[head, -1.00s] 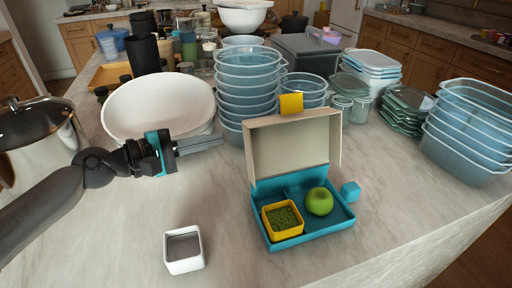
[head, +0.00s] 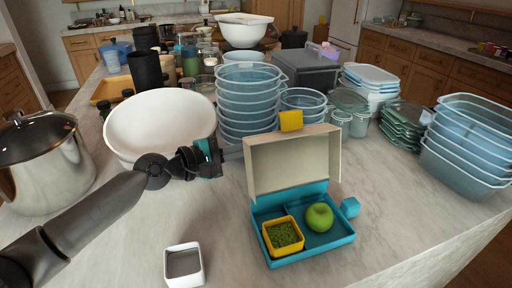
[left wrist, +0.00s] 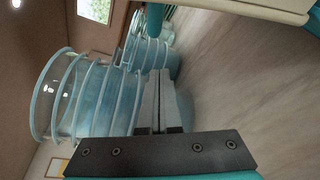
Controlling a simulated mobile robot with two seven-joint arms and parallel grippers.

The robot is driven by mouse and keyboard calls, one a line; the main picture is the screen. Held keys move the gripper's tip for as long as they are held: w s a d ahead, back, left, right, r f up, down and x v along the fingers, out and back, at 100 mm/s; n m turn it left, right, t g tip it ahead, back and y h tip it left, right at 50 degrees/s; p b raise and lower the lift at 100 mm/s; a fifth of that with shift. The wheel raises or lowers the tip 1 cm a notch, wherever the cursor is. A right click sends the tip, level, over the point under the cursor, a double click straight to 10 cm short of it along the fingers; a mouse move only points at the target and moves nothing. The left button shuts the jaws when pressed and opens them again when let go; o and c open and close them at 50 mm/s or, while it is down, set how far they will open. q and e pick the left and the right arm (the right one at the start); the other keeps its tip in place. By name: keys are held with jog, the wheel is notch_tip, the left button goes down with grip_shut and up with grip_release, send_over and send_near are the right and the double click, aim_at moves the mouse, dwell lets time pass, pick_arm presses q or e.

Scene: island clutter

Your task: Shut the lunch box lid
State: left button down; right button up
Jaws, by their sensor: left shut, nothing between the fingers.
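The teal lunch box (head: 312,245) sits on the counter with its cream-faced lid (head: 293,163) standing up at the back. A yellow tab (head: 291,120) is on the lid's top edge. Inside the box are a green apple (head: 320,217) and a yellow cup of green food (head: 283,235). My left gripper (head: 236,152) is just left of the raised lid, its fingers pointing toward it. In the left wrist view its fingers (left wrist: 155,102) are shut and empty, and a cream edge, likely the lid (left wrist: 262,9), shows at upper right. Contact cannot be told. My right gripper is out of view.
Stacked blue bowls (head: 248,92) stand close behind the gripper. A big white bowl (head: 160,115) and a steel pot (head: 44,160) are at left. A small white square cup (head: 184,265) is in front. The front right counter is clear.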

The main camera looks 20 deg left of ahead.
aim_at(256, 150)
pick_arm(q)
jog(key=s+d+r+p, duration=0.2)
jog(key=p, duration=0.1)
jog(key=shift+s+d, duration=0.25)
